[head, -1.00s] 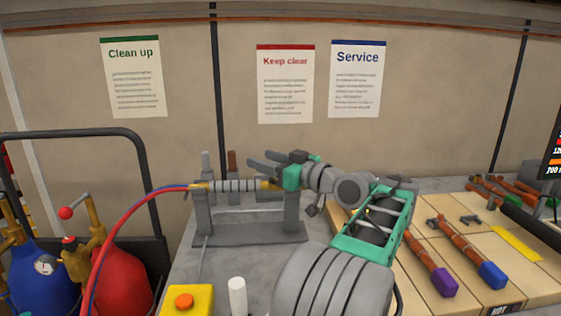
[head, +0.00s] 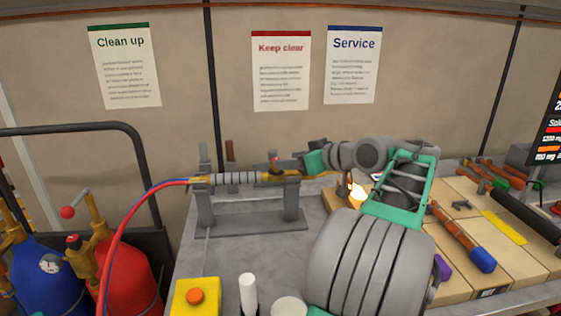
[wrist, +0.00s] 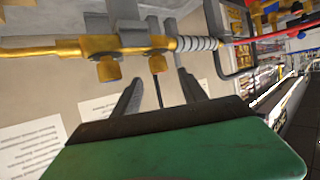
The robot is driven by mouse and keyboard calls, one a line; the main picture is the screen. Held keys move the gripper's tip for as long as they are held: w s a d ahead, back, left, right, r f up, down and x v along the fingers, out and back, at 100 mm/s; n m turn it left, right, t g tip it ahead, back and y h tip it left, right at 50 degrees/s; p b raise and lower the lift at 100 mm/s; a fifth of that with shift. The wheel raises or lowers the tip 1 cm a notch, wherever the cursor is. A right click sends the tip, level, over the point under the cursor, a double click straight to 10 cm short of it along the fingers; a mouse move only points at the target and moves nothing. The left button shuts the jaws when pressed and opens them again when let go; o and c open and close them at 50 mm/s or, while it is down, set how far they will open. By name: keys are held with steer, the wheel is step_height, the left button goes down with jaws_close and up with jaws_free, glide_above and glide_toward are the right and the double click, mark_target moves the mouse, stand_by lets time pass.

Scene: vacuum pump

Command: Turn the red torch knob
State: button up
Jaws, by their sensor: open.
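The brass torch (head: 250,177) lies level on a grey stand (head: 250,222), with a flame (head: 357,190) near its right end. A small red knob (head: 275,160) stands on top of the torch. My gripper (wrist: 160,76) is open and empty. In the head view my green gripper body (head: 315,161) is just right of the red knob; its fingers are hard to make out there. In the wrist view, two brass-orange knobs (wrist: 157,63) show on the torch (wrist: 135,42). One sits just beyond the gap between my fingertips; I cannot tell which is the red one.
Red and blue hoses (head: 125,230) run from the torch's left end toward a blue cylinder (head: 50,272) and a red cylinder (head: 125,275). A yellow button box (head: 197,297) and a white cylinder (head: 248,293) stand in front.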

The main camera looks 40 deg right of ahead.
steer(key=x, duration=0.6)
steer(key=shift+w+d+f, duration=0.1)
steer(key=shift+w+f, duration=0.05)
steer(key=shift+w, duration=0.15)
steer(key=shift+c, duration=0.2)
jaws_close()
steer(key=shift+p, duration=0.35)
